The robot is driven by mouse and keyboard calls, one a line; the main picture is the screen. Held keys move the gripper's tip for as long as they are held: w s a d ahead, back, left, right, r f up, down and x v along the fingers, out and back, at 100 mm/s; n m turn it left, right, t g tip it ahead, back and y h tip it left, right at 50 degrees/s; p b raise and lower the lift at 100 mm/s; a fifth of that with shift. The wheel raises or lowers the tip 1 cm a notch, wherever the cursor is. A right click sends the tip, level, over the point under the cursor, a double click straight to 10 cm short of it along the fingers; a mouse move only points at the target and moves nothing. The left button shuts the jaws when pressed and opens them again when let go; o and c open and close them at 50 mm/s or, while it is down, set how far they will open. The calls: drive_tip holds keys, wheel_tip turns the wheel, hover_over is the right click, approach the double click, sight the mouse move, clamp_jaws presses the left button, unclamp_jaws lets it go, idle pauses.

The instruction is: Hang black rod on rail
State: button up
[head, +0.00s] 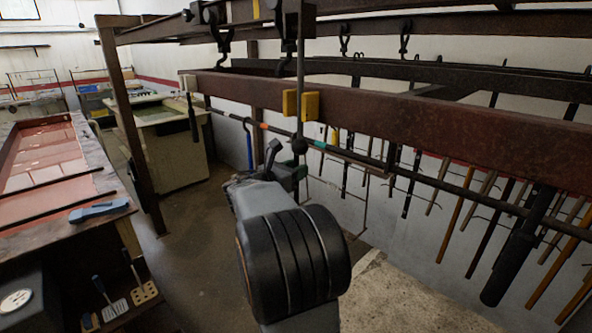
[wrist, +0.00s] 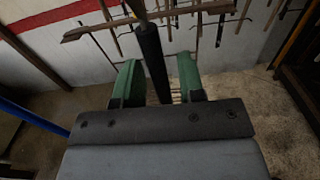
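My gripper (head: 284,165) is near the centre of the head view, close below the long dark rail (head: 440,184), which carries some coloured bands. In the wrist view its two green fingers (wrist: 160,84) stand close on either side of the black rod (wrist: 152,58). The rod stands nearly upright and slightly tilted, with a thinner stem above it. The rod's lower end is hidden behind my gripper's body.
A reddish beam (head: 420,122) runs above the rail, with yellow blocks (head: 310,106) on it. Many rods hang at the right, including a thick dark cylinder (head: 518,250). A workbench (head: 105,180) stands at the left. A pale tank (head: 165,145) stands behind. Floor between is clear.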

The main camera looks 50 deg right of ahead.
drive_tip(key=shift+o, duration=0.5)
drive_tip(key=shift+a, duration=0.1)
drive_tip(key=w+a+b, duration=0.1)
drive_tip(key=a+b, duration=0.1)
drive_tip(key=a, duration=1.1)
drive_tip(key=shift+a+b, duration=0.3)
drive_tip(key=shift+b, duration=0.1)
